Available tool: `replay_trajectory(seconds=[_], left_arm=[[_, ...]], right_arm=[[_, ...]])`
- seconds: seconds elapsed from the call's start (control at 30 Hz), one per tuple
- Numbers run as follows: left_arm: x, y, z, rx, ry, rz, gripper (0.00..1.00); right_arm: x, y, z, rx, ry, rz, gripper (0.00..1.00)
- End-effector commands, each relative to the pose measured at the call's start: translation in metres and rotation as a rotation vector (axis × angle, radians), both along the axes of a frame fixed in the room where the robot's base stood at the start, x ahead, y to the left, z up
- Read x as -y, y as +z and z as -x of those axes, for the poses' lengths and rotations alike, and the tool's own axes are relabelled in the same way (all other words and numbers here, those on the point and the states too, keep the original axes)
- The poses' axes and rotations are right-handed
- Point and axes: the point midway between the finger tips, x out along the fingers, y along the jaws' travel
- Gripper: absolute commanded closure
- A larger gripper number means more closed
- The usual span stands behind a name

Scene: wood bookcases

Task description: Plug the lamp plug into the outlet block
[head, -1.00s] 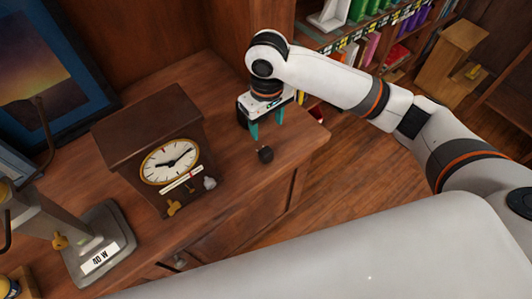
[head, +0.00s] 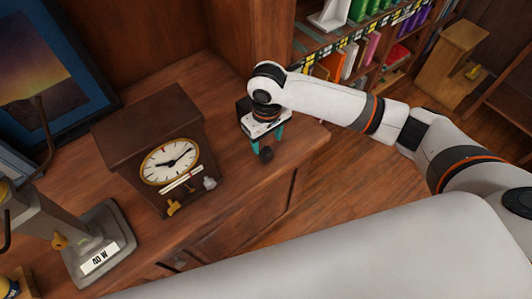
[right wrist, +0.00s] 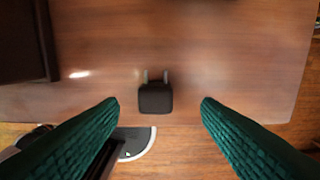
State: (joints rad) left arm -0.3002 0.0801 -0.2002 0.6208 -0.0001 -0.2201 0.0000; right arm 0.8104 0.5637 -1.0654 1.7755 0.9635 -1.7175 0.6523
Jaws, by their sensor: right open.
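The black lamp plug (head: 266,154) lies on the wood cabinet top near its front edge. In the right wrist view the plug (right wrist: 156,98) shows two metal prongs pointing up the picture. My right gripper (head: 267,145) is open, with its teal fingers just above the plug. In the right wrist view the plug sits between the fingers (right wrist: 160,104), with a gap on each side. A dark block (head: 242,104) shows partly behind the gripper; I cannot tell whether it is the outlet block. The lamp base (head: 112,252) stands at left. My left gripper is out of view.
A wooden mantel clock (head: 150,120) stands left of the gripper, with small knobs in front. A framed picture (head: 62,95) leans behind. Bookshelves (head: 345,50) stand beyond the cabinet's right end. The cabinet top (head: 225,185) is clear between clock and plug.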

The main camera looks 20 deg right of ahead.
Motion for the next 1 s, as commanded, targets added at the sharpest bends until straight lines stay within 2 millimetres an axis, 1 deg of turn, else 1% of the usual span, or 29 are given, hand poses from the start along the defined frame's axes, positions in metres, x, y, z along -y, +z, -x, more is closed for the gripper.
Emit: replay_trajectory(seconds=[0.17,0.23,0.43,0.5,0.6,0.97,1.0], left_arm=[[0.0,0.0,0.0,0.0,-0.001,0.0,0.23],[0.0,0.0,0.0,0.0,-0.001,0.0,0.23],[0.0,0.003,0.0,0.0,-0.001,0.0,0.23],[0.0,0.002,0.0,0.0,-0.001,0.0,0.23],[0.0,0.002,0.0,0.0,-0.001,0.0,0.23],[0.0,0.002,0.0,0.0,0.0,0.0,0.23],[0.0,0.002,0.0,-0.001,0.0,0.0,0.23]], right_arm=[[0.0,0.0,0.0,0.0,0.0,0.0,0.42],[0.0,-0.004,0.001,-0.002,-0.001,0.001,0.42],[-0.002,-0.032,0.008,-0.003,0.0,0.002,0.42],[-0.002,-0.042,0.007,-0.002,-0.001,0.002,0.42],[-0.002,-0.05,0.007,0.0,0.0,0.001,0.42],[-0.002,-0.052,0.007,0.0,0.0,0.001,0.42],[-0.002,-0.052,0.007,0.0,0.0,0.001,0.47]])
